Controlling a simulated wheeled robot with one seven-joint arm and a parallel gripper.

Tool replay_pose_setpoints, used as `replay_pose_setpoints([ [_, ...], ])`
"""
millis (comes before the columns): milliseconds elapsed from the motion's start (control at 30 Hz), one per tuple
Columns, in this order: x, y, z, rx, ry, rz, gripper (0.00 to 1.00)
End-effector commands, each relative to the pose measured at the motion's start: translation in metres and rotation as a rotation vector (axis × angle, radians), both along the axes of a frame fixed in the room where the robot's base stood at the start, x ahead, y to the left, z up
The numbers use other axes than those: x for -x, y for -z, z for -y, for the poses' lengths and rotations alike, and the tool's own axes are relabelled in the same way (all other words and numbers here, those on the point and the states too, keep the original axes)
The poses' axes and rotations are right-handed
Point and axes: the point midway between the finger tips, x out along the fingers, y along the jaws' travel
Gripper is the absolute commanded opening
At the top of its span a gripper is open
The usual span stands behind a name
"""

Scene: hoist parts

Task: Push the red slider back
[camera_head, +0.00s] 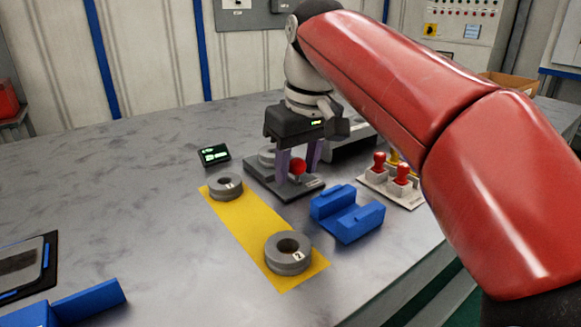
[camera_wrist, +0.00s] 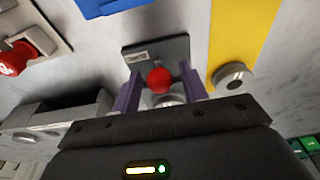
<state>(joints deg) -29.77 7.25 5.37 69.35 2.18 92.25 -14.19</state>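The red slider's round red knob (camera_head: 298,167) stands on a dark grey base plate (camera_head: 308,188) in the middle of the table. In the wrist view the knob (camera_wrist: 160,80) shows between the two purple fingers of my gripper (camera_wrist: 160,70). My gripper (camera_head: 297,172) points down over the plate, with one finger on each side of the knob. The fingers are apart, with a visible gap on both sides of the knob. A grey round part (camera_head: 267,158) sits on the plate behind the fingers and is partly hidden.
A yellow mat (camera_head: 245,222) holds two grey rings (camera_head: 226,186), (camera_head: 288,253). A white plate with red-knobbed levers (camera_head: 402,173) is at right. A small display (camera_head: 214,154) stands behind the mat. The table's left back is clear.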

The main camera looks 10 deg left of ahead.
Motion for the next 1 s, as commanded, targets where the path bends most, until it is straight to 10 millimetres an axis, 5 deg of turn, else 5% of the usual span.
replay_pose_setpoints([
  [1000,0.0,-0.055,0.0,0.001,0.001,-0.001,0.44],
])
